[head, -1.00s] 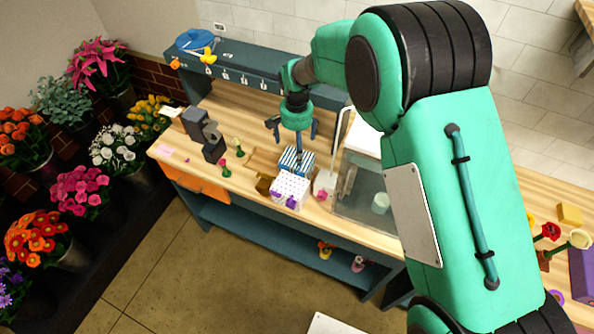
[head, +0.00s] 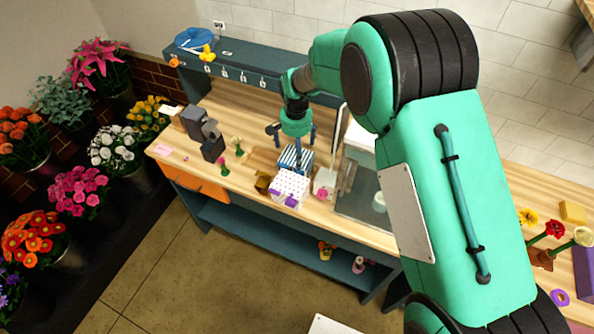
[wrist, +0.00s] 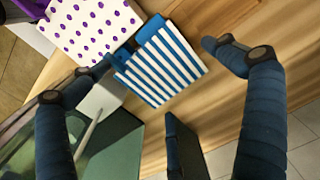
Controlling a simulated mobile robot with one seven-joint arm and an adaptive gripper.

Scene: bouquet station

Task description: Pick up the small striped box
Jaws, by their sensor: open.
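The small striped box (head: 294,158), blue and white, stands on the wooden counter just behind a white box with purple dots. In the wrist view the striped box (wrist: 163,62) lies beyond and between my finger ends, with its striped top facing the camera. My gripper (head: 294,142) is open above the striped box in the head view, pointing down. In the wrist view my gripper (wrist: 165,75) has two fingers spread left and right and a third at the bottom. The left fingertip appears close to the box's edge; I cannot tell if they touch.
The dotted box (head: 290,187) is right against or very near the striped box. A glass-sided case (head: 357,185) stands to the right. Bare counter (wrist: 225,110) lies right of the striped box.

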